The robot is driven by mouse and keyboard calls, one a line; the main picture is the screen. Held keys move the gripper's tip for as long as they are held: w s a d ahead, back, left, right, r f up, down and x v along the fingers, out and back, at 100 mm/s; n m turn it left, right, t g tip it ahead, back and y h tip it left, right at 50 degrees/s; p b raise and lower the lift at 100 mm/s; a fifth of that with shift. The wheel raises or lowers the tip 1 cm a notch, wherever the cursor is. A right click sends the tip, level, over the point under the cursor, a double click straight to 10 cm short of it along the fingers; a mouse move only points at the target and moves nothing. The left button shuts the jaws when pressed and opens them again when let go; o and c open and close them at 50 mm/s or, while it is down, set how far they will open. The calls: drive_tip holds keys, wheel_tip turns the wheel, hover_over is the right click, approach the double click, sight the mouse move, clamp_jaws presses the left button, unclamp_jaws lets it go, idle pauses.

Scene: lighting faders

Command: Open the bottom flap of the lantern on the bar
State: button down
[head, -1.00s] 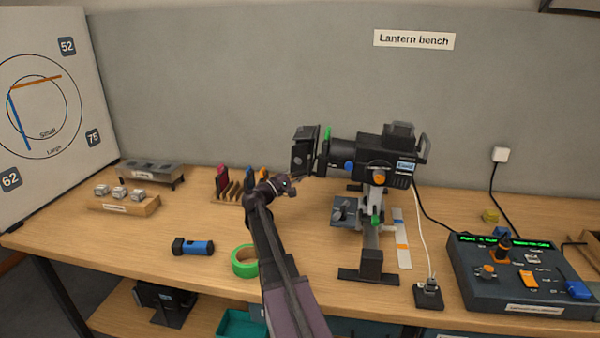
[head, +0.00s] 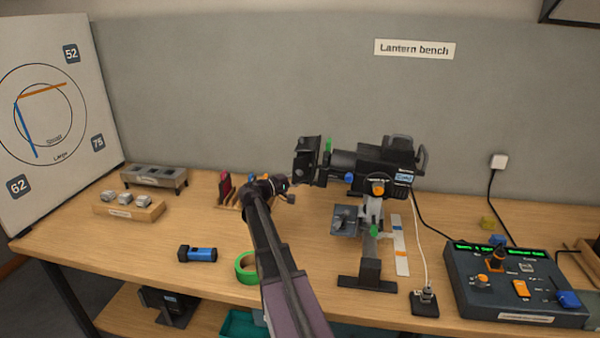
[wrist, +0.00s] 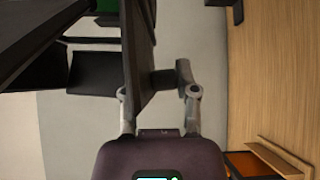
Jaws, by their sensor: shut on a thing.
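The lantern (head: 385,165) is a black body mounted on a short bar (head: 372,262) on the bench. At its left front are dark flaps (head: 307,152). My gripper (head: 287,188) is at the lower left of these flaps in the head view. In the wrist view my gripper (wrist: 157,85) has its two fingers on either side of a dark flap plate (wrist: 140,50), the one nearest the bench side, which has a small tab (wrist: 165,79). It is shut on this bottom flap. The exact contact is partly hidden.
A slotted rack with coloured pieces (head: 228,190) stands behind my arm. Green tape (head: 246,268) and a blue torch (head: 197,254) lie at the front left. A control desk (head: 515,280) is at the right, with cables running to it.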

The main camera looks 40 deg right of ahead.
drive_tip(key=r+m+y+p, duration=0.1)
drive_tip(key=y+p, duration=0.1)
drive_tip(key=p, duration=0.1)
drive_tip(key=shift+s+r+m, duration=0.1)
drive_tip(key=shift+m, duration=0.3)
drive_tip(key=shift+m+t+y+p, duration=0.3)
drive_tip(key=shift+p, duration=0.4)
drive_tip(key=c, duration=0.5)
unclamp_jaws()
drive_tip(key=shift+f+b, duration=0.25)
drive_tip(key=shift+b, duration=0.15)
